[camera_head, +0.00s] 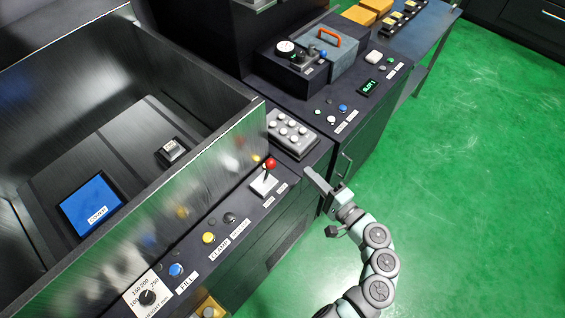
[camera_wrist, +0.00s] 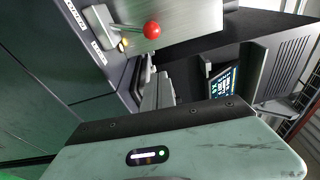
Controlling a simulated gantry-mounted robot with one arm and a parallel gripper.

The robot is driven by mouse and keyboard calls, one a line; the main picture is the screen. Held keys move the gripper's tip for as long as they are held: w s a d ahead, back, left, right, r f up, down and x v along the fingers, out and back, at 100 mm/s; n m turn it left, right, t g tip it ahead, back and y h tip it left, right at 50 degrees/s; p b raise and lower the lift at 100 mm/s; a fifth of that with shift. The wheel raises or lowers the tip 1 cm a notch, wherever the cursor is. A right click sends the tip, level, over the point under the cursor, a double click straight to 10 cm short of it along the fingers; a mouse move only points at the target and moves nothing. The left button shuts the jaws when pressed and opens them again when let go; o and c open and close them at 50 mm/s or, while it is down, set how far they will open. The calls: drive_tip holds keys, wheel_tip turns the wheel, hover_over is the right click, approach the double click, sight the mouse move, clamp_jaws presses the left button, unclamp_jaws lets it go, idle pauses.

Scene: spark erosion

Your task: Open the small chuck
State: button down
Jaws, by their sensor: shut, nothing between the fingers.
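My gripper (camera_head: 313,178) is shut and empty. It is beside the machine's front edge, to the right of a red-knobbed lever (camera_head: 268,170) on a white base plate. The gripper is apart from the lever. The lever also shows in the wrist view (camera_wrist: 151,30), above and left of my fingers (camera_wrist: 157,90). No part carries a readable "small chuck" label. A small dark block with a pale labelled top (camera_head: 172,150) sits inside the metal tank; I cannot tell whether it is a chuck.
The tank wall (camera_head: 200,170) rises behind the control ledge. The ledge has a yellow button (camera_head: 208,238), a blue button (camera_head: 176,270) and a height dial (camera_head: 148,297). A grey keypad (camera_head: 290,133) and a box with an orange handle (camera_head: 328,62) lie beyond. Green floor (camera_head: 460,190) is clear at right.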

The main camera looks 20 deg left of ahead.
sight(267, 173)
drive_tip(key=p+x, duration=0.1)
drive_tip(key=x, duration=0.9)
drive_tip(key=shift+w+a, duration=0.1)
drive_tip(key=shift+a, duration=0.05)
drive_tip(key=shift+s+p, duration=0.35)
drive_tip(key=shift+s, duration=0.7)
drive_tip(key=shift+s+a+r, duration=0.1)
drive_tip(key=shift+s+r, duration=0.05)
drive_tip(key=shift+s, duration=0.85)
drive_tip(key=shift+s+b, duration=0.1)
drive_tip(key=shift+b, duration=0.25)
